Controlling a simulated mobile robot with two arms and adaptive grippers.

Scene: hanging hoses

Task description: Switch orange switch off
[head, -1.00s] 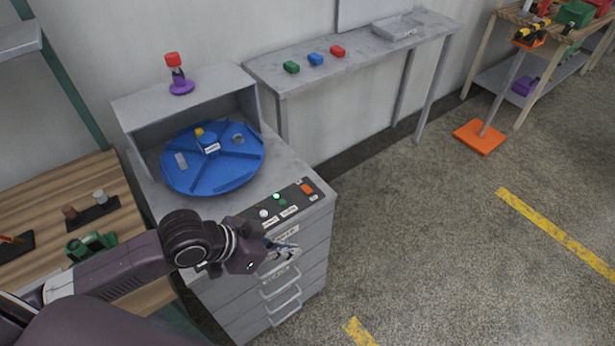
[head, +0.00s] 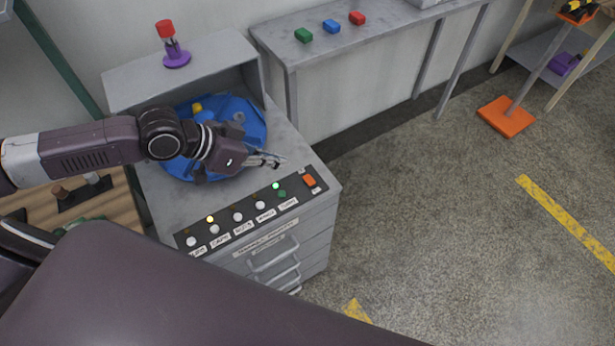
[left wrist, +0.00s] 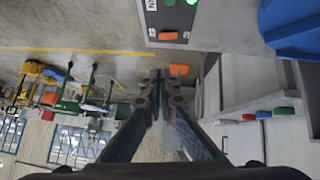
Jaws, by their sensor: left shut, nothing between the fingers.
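The orange switch (head: 310,181) is at the right end of the dark control panel (head: 250,214) on the grey cabinet. It also shows at the panel's end in the left wrist view (left wrist: 168,35). A lit green lamp (head: 276,185) and a green button (head: 282,195) are just left of it. My left gripper (head: 280,161) is shut and empty. In the head view it appears above the cabinet top, up and left of the switch, apart from it. Its closed fingertips (left wrist: 160,76) point toward the panel's end in the left wrist view. My right gripper is not in view.
A blue turntable (head: 245,120) sits behind my left arm, partly hidden. A red and purple object (head: 172,45) stands on the shelf above it. A grey side table (head: 385,28) holds green, blue and red blocks. The floor to the right is mostly open.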

